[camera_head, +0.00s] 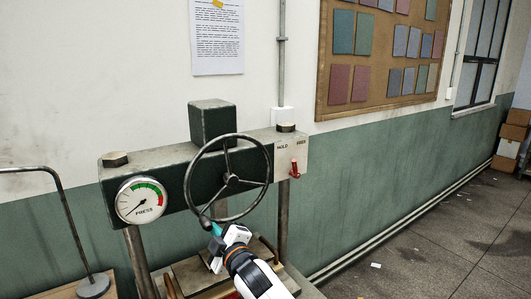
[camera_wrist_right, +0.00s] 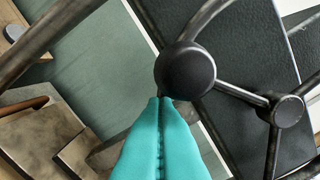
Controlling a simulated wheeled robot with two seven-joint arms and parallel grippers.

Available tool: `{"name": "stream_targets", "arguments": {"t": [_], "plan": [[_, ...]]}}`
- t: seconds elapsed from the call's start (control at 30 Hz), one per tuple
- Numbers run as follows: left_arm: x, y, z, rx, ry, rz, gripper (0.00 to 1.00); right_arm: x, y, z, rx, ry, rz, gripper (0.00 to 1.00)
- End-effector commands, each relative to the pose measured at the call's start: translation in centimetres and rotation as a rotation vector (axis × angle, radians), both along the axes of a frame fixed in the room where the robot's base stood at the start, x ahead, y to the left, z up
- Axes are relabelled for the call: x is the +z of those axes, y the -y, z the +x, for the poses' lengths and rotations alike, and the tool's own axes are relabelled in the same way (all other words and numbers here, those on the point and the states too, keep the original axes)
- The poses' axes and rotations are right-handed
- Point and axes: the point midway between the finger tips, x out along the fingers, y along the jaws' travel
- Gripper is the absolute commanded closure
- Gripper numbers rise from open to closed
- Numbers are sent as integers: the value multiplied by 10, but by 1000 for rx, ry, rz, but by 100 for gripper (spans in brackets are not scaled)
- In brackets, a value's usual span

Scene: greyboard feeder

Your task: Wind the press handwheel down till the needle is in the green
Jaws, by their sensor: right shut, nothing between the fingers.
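The press handwheel (camera_head: 231,180) is a dark spoked ring on the front of the press beam. Its round black knob (camera_head: 205,223) is at the lower left of the rim; the knob (camera_wrist_right: 185,70) looms large in the wrist view, with the wheel hub (camera_wrist_right: 290,111) to its right. The white PRESS gauge (camera_head: 141,200) has a green and red arc; its needle appears to point lower left, outside the green. My right gripper (camera_head: 214,229) is shut and empty, its teal fingertips (camera_wrist_right: 166,99) right at the knob; I cannot tell if they touch. My left gripper is out of view.
The press posts (camera_head: 284,215) and bed (camera_head: 196,276) lie below the wheel. A bent metal rod on a round base (camera_head: 93,287) stands at left. The floor at right is mostly open.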

Motion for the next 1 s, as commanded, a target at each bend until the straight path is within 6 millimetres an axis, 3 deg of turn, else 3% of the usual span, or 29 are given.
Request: {"name": "stream_targets", "arguments": {"t": [0.23, 0.33, 0.7, 1.0], "plan": [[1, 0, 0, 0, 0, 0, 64, 0, 1, 0, -1, 0, 0, 100], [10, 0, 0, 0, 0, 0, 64, 2, 5, -6, -1, -3, -1, 100], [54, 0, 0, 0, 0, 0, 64, 4, 38, -51, -1, -3, -2, 100], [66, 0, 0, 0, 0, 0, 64, 0, 54, -73, -1, -2, 0, 100]]}}
